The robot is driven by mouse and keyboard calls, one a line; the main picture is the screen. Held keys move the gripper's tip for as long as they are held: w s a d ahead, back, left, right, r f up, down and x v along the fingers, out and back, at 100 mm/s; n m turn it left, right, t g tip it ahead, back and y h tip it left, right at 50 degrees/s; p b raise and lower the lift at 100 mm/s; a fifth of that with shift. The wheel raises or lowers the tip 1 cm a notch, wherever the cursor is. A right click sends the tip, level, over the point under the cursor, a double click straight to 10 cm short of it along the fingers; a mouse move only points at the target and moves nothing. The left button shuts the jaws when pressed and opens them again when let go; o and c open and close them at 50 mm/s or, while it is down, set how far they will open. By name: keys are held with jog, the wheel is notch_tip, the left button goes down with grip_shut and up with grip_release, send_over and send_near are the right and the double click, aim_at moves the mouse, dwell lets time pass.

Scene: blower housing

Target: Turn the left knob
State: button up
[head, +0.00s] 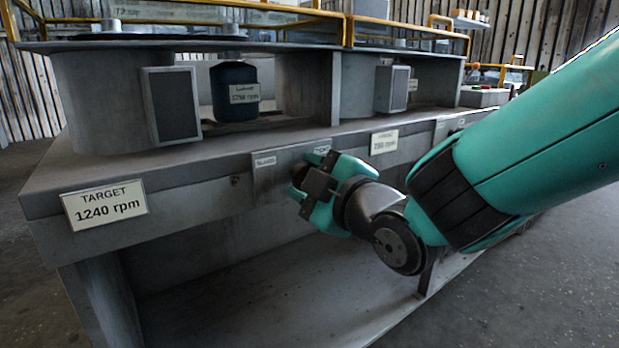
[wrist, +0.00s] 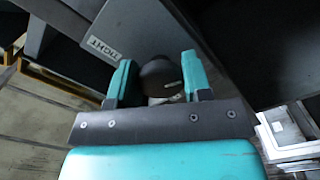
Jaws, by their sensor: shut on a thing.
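A dark round knob (wrist: 160,76) sits between the two teal fingers of my gripper (wrist: 158,68) in the wrist view. The fingers are shut on its sides. In the head view my gripper (head: 309,184) is against the front of the grey bench, at a small plate (head: 268,172) with a label at each end. The right label reads TIGHT in the wrist view (wrist: 105,48); the left one is too small to read surely. My gripper hides most of the knob in the head view, and its pointer angle cannot be told.
A TARGET 1240 rpm sign (head: 104,204) is on the bench front at left. A dark blue motor (head: 234,91) with an rpm label stands under the bench's upper deck. Another rpm sign (head: 384,142) is right of my gripper. Yellow rails (head: 349,30) run above.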

jog(key=n, duration=0.5)
jog(key=shift+d+r+n, duration=0.1)
jog(key=shift+n, duration=0.2)
jog(key=n+p, duration=0.1)
jog(key=n, duration=0.4)
jog(key=shift+r+n, duration=0.1)
jog(key=shift+n, duration=0.3)
jog(key=o, duration=0.9)
